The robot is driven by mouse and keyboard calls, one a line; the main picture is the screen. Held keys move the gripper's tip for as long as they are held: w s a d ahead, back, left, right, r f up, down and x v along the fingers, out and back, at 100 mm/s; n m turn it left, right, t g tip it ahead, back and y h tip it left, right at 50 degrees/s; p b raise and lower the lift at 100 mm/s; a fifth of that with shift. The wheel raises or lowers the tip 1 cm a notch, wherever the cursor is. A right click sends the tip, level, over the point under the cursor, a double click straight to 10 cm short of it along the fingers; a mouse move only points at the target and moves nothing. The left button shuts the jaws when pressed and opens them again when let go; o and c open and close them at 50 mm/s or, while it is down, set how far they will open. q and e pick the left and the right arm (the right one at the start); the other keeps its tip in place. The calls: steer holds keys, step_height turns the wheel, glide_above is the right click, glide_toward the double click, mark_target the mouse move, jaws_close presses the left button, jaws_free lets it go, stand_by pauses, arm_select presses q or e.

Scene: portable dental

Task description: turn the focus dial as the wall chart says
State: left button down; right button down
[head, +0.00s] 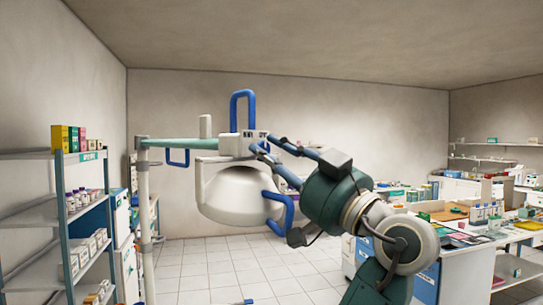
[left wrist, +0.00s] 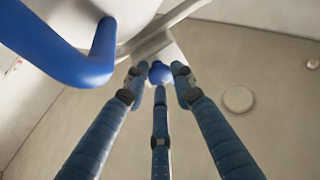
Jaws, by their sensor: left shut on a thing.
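A dental lamp with a large white dome (head: 238,196) hangs from a green arm (head: 180,143) on a white pole. In the left wrist view a round blue knob (left wrist: 160,73), which I take for the focus dial, sits between my fingertips. My left gripper (head: 262,146) reaches to the small white housing (head: 232,145) above the dome. In the left wrist view the three fingers of my left gripper (left wrist: 158,82) are closed around the blue knob. Any dial marks cannot be made out. No wall chart can be made out. My right gripper is not in view.
Blue tube handles (head: 242,97) stand out around the lamp; one passes close by the fingers in the left wrist view (left wrist: 90,68). A shelf rack (head: 65,155) with boxes stands at left. A cluttered counter (head: 470,245) is at right. The tiled floor between is mostly clear.

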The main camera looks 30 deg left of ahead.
arm_select(q)
steer(key=shift+s+f+m+t+b, duration=0.1)
steer(key=shift+m+t+b, duration=0.5)
steer(key=shift+m+b, duration=0.25)
steer(key=shift+m+t+h+b, duration=0.3)
steer(key=shift+m+t+b, duration=0.15)
steer(key=shift+m, duration=0.7)
steer(key=m, duration=0.1)
steer(key=m+t+h, duration=0.1)
steer(key=m, duration=0.1)
steer(key=shift+s+r+t, duration=0.1)
steer(key=shift+r+t, duration=0.1)
steer(key=shift+t, duration=0.05)
steer(key=shift+r+m+t+h, duration=0.15)
steer(key=shift+m+t+h, duration=0.4)
steer(key=shift+m, duration=1.35)
steer(key=c, duration=1.5)
jaws_free()
steer(key=shift+o, duration=0.2)
steer(key=shift+s, duration=0.15)
